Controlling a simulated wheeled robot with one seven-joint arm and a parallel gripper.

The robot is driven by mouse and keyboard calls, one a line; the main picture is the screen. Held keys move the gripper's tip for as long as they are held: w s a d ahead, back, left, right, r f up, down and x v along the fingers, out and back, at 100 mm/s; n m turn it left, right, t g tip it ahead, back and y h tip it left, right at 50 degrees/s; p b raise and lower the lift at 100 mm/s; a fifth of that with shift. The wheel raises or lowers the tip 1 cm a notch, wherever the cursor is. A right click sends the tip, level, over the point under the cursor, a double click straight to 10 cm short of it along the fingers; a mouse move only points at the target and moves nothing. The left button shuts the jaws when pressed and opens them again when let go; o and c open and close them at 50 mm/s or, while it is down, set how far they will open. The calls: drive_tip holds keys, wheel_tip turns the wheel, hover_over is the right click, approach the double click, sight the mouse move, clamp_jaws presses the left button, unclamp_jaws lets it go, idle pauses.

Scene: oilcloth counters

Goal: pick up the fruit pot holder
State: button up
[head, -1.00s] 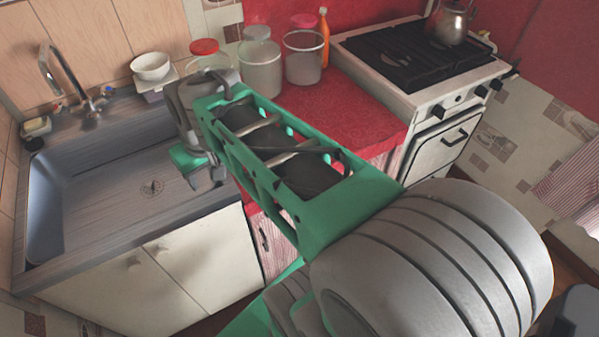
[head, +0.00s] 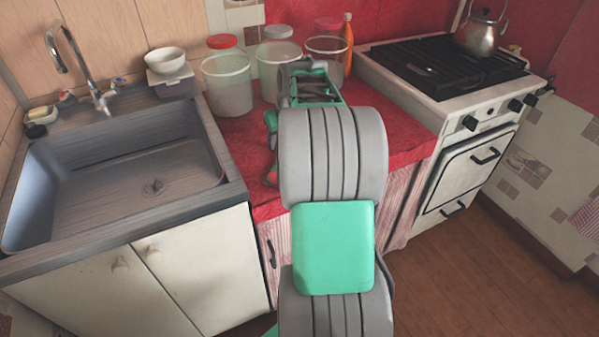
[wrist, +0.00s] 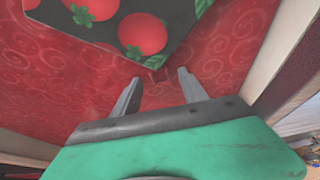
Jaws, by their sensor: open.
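The fruit pot holder (wrist: 120,22) is dark with red fruit and green leaves, and lies on the red counter at the top of the wrist view. Its far part is cut off by the frame edge. My gripper (wrist: 158,76) is open and empty, its two fingers apart over the red cloth. The fingertips are just short of the pot holder's near corner, which points toward the gap between them. In the head view my arm covers this stretch of counter, and I cannot make out the pot holder or the fingers clearly.
Clear containers (head: 228,84) and an orange bottle (head: 347,45) stand at the back of the red counter (head: 398,125). The sink (head: 120,170) is to the left. The stove (head: 440,70) with a kettle (head: 483,33) is to the right.

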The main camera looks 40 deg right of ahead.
drive_tip(key=shift+c, duration=0.3)
clamp_jaws()
idle(0.3)
